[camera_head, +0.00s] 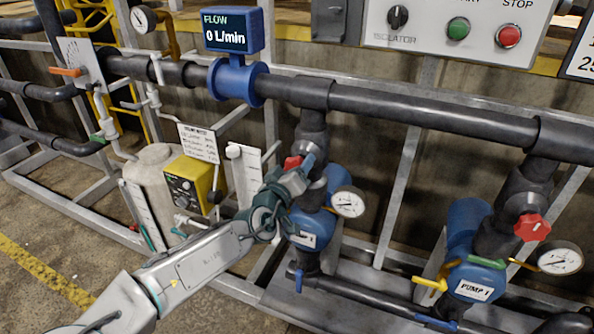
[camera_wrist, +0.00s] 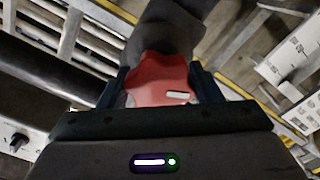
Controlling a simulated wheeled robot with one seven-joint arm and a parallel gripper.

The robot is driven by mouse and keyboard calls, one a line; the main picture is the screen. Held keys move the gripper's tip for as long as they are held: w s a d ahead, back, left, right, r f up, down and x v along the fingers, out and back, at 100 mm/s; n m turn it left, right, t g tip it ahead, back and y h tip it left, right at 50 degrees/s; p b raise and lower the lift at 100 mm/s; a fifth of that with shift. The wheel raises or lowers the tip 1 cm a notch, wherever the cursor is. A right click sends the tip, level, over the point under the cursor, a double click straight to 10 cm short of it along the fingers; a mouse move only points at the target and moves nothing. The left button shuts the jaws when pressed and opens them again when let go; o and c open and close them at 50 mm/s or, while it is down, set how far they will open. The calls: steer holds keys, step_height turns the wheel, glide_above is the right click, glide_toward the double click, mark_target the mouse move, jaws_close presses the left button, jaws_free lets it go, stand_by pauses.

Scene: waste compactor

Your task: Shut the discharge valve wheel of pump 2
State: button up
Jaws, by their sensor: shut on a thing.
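The red valve wheel (camera_head: 292,163) sits on the dark vertical pipe above the blue pump (camera_head: 312,228) on the left of the two pumps. In the head view my gripper (camera_head: 306,168) reaches it from the front and hides part of it. In the wrist view the red wheel (camera_wrist: 160,80) fills the space between my two fingers (camera_wrist: 160,90), one on each side. My gripper is shut on the wheel. A white mark shows on the wheel's face. The pump's label is partly hidden by my arm.
Pump 1 (camera_head: 473,290) stands to the right with its own red wheel (camera_head: 532,228) and gauge (camera_head: 560,258). The flow display (camera_head: 233,29) reads 0 L/min. A gauge (camera_head: 348,202) sits close right of my gripper. A yellow dosing unit (camera_head: 188,185) stands to the left.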

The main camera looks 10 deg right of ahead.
steer(key=m+b, duration=0.1)
steer(key=m, duration=0.5)
steer(key=shift+f+m, duration=0.15)
steer(key=shift+m, duration=0.15)
steer(key=m+b, duration=0.1)
steer(key=m, duration=0.4)
steer(key=m+b, duration=0.1)
steer(key=m, duration=0.4)
steer(key=shift+m, duration=0.4)
steer(key=m+b, duration=0.2)
steer(key=m, duration=0.3)
steer(key=o, duration=1)
steer(key=shift+s, duration=0.1)
steer(key=p+v, duration=0.3)
steer(key=v, duration=1)
steer(key=shift+s+a, duration=0.2)
steer(key=shift+s, duration=0.15)
